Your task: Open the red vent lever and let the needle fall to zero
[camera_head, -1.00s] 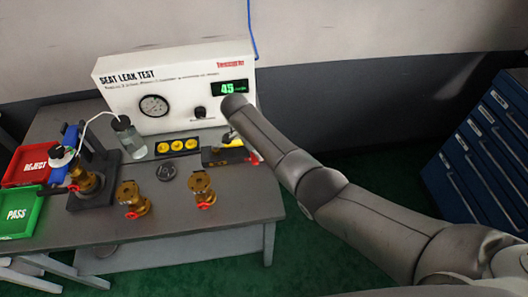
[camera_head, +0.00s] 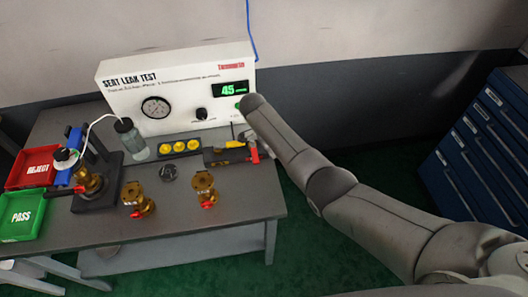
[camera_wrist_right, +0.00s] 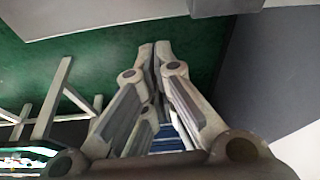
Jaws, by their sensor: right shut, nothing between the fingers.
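The white seat leak test box (camera_head: 125,92) stands at the back of the grey table. Its round gauge (camera_head: 156,107) has a needle too small to read. Its green digital display (camera_head: 229,90) reads about 45. A small red part (camera_head: 254,163), possibly the vent lever, is at the right end of a dark block near the table's right edge. My right gripper (camera_head: 263,146) is partly hidden by my forearm, close to this red part; contact cannot be told. In the right wrist view its fingers (camera_wrist_right: 154,50) are together and empty. My left gripper is not in view.
Brass valves with red handles (camera_head: 136,199) (camera_head: 204,188) stand at the table's front. A clamp stand (camera_head: 97,196), red reject tray (camera_head: 33,166) and green pass tray (camera_head: 22,215) are at left. A bottle (camera_head: 133,140) stands before the box. A blue cabinet (camera_head: 478,150) is at right.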

